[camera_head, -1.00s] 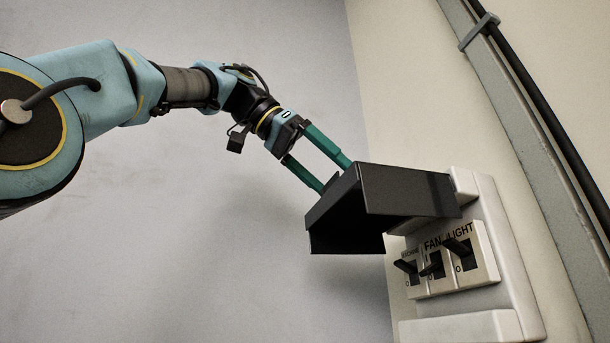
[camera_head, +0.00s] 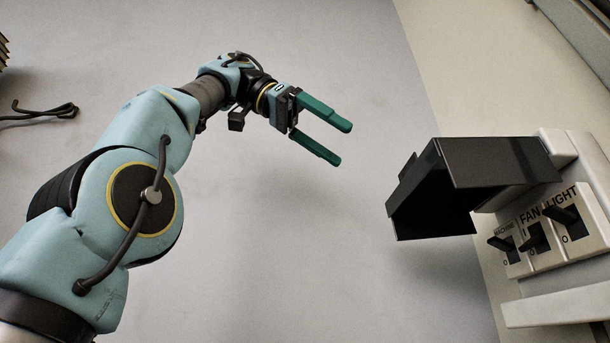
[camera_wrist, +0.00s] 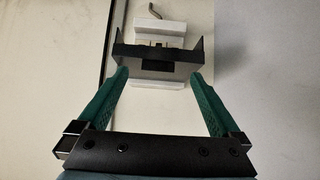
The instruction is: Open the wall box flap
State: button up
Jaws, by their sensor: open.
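The wall box (camera_head: 592,180) is white and fixed to the wall at the right of the head view. Its dark flap (camera_head: 490,165) stands raised, sticking out from the box above the switches. The switches (camera_head: 535,236) are uncovered, with FAN and LIGHT labels readable. My gripper (camera_head: 345,143) has green fingers, is open and empty, and is apart from the flap, to its left. In the wrist view the flap (camera_wrist: 158,70) shows ahead, beyond and between the open fingers (camera_wrist: 158,85), with the white box (camera_wrist: 160,32) behind it.
A white ledge (camera_head: 555,307) juts out below the switches. A grey rail (camera_head: 580,35) runs along the wall at upper right. A dark cable or hook (camera_head: 45,112) shows at far left. The space between my gripper and the flap is clear.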

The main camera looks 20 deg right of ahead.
jog(key=shift+w+a+p, duration=0.15)
jog(key=shift+w+a, duration=0.2)
jog(key=shift+a, duration=0.6)
jog(key=shift+w+a+p, duration=0.15)
jog(key=shift+w+a, duration=0.15)
jog(key=shift+a, duration=0.6)
